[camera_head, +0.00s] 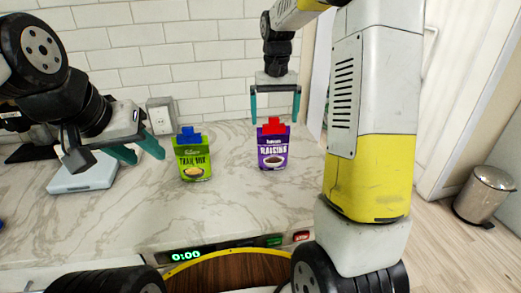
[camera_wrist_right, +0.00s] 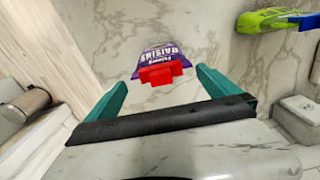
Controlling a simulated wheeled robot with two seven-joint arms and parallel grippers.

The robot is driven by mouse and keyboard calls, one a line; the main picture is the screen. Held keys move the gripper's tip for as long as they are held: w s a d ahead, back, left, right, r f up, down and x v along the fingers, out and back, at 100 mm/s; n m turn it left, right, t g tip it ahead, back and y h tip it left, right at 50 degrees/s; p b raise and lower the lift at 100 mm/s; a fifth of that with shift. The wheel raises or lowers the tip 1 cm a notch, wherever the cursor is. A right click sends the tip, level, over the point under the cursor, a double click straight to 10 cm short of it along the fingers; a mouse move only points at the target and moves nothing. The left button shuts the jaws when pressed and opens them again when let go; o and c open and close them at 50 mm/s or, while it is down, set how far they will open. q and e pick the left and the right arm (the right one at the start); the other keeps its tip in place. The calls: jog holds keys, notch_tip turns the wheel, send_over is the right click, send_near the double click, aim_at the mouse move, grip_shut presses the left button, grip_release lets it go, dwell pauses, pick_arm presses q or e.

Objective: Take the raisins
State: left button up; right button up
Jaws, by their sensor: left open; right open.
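The raisins are a purple pouch (camera_head: 273,150) with a red cap, standing upright on the marble counter in the head view. In the right wrist view the pouch (camera_wrist_right: 156,58) with its red cap lies between and beyond the fingertips. My right gripper (camera_head: 275,122) is open, pointing down, with its teal fingers on either side of the red cap; contact does not show. My left gripper (camera_head: 146,157) is open and empty, to the left of a green trail mix pouch (camera_head: 193,160) with a blue cap.
The trail mix pouch also shows in the right wrist view (camera_wrist_right: 275,20). A white scale-like device (camera_head: 84,178) sits at the left, under my left arm. The counter (camera_head: 235,205) is clear in front of both pouches. A metal bin (camera_head: 484,195) stands on the floor at right.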

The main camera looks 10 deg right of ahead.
aim_at(273, 135)
jog(key=f, duration=0.8)
jog(key=shift+s+a, duration=0.15)
jog(key=shift+s, duration=0.05)
jog(key=shift+r, duration=0.1)
jog(key=c, duration=1.7)
jog(key=shift+r, duration=0.15)
